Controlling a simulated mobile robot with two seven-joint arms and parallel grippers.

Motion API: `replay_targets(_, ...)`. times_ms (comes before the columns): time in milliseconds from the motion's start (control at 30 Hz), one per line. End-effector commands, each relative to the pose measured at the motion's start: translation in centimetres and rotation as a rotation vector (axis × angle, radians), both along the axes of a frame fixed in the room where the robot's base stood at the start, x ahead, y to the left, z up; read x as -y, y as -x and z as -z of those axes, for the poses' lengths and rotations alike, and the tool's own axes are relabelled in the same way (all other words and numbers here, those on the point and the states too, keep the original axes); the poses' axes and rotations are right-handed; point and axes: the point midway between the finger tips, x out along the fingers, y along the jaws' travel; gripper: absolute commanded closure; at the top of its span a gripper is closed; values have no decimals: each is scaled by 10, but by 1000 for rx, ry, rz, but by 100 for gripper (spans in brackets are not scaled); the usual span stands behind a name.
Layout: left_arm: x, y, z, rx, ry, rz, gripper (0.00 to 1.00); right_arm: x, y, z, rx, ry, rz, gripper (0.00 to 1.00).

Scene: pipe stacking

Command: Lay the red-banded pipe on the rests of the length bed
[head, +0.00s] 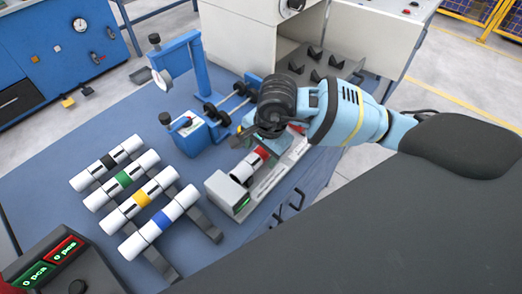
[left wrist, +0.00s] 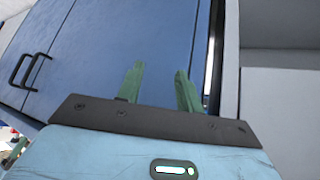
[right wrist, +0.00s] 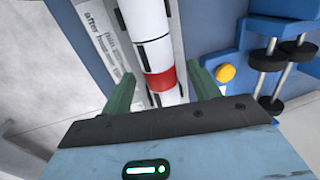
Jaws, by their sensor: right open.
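The red-banded pipe (head: 246,168), white with a red band, lies along the length bed (head: 229,197) in the head view, partly hidden under my right gripper (head: 264,134). In the right wrist view the pipe (right wrist: 147,22) shows its red band between the two green fingers of my right gripper (right wrist: 162,85). The fingers are open, with a gap on each side of the pipe. The rests under the pipe are hidden. My left gripper (left wrist: 159,75) is open and empty in front of a blue cabinet, and is outside the head view.
Pipes with black, green, yellow (head: 141,207) and blue (head: 159,224) bands lie on a grey rack at the left. A blue fixture with rollers (head: 228,101) and a gauge stand (head: 161,77) are behind the bed. A counter box (head: 57,262) is front left.

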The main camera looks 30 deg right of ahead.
Motion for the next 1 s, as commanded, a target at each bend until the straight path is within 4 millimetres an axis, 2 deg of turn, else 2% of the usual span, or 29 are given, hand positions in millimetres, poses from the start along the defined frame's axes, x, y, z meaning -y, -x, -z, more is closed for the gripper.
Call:
replay_targets(200,0,-2,-2,3,0,1,64,3,5,-37,7,1,0,39)
replay_targets(400,0,-3,-3,6,0,0,64,4,10,-61,4,0,1,39)
replay_targets(600,0,-4,-3,8,0,0,64,5,13,-70,1,1,0,39)
replay_targets(1000,0,-3,-2,6,0,0,64,5,13,-69,1,1,0,39)
